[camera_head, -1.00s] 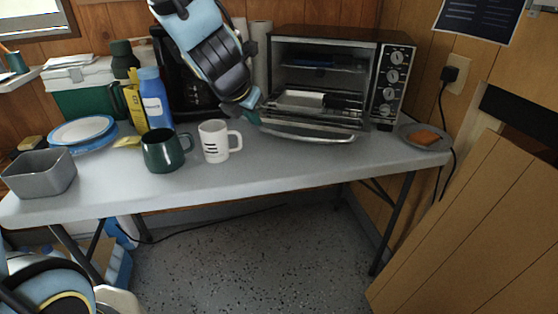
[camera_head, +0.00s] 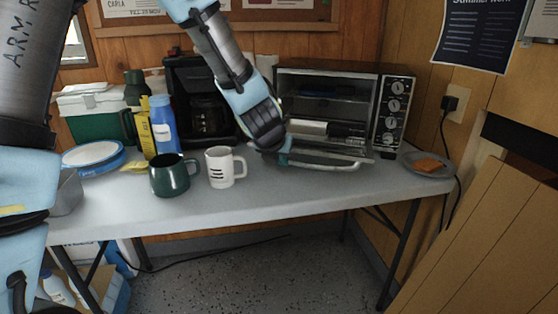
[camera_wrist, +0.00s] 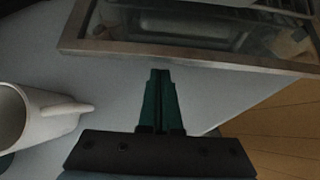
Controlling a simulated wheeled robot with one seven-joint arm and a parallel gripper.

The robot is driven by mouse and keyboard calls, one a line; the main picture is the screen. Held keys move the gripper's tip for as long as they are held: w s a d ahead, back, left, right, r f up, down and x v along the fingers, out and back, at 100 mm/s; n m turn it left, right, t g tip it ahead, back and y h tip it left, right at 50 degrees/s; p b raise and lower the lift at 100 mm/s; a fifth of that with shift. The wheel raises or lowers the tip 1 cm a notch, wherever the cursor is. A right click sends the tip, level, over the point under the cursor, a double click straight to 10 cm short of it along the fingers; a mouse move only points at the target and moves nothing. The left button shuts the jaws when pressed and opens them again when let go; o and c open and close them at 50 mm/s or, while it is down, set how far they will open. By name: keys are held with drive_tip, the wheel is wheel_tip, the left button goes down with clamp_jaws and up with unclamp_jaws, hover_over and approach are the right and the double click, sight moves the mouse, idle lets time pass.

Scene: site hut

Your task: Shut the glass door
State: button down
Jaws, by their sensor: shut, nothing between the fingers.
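The toaster oven (camera_head: 340,72) stands at the back right of the table, its front open. Its glass door is folded down in front, with the door's handle edge (camera_head: 330,162) low over the tabletop. In the wrist view the glass door (camera_wrist: 200,25) spans the top, its metal frame edge (camera_wrist: 190,55) just beyond my fingertips. My gripper (camera_head: 284,157) is shut and empty, at the left part of the door's front edge. In the wrist view my gripper's fingers (camera_wrist: 160,75) are together, pointing at the frame; I cannot tell whether they touch it.
A white mug (camera_head: 221,168) stands close left of my gripper, also at left in the wrist view (camera_wrist: 35,115). A green mug (camera_head: 172,176), a blue bottle (camera_head: 164,125) and a coffee maker (camera_head: 195,95) are further left. A plate (camera_head: 428,165) lies right of the oven.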

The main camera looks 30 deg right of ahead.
drive_tip(key=shift+w+d+r+p, duration=0.15)
drive_tip(key=shift+r+p, duration=0.2)
drive_tip(key=shift+r, duration=0.55)
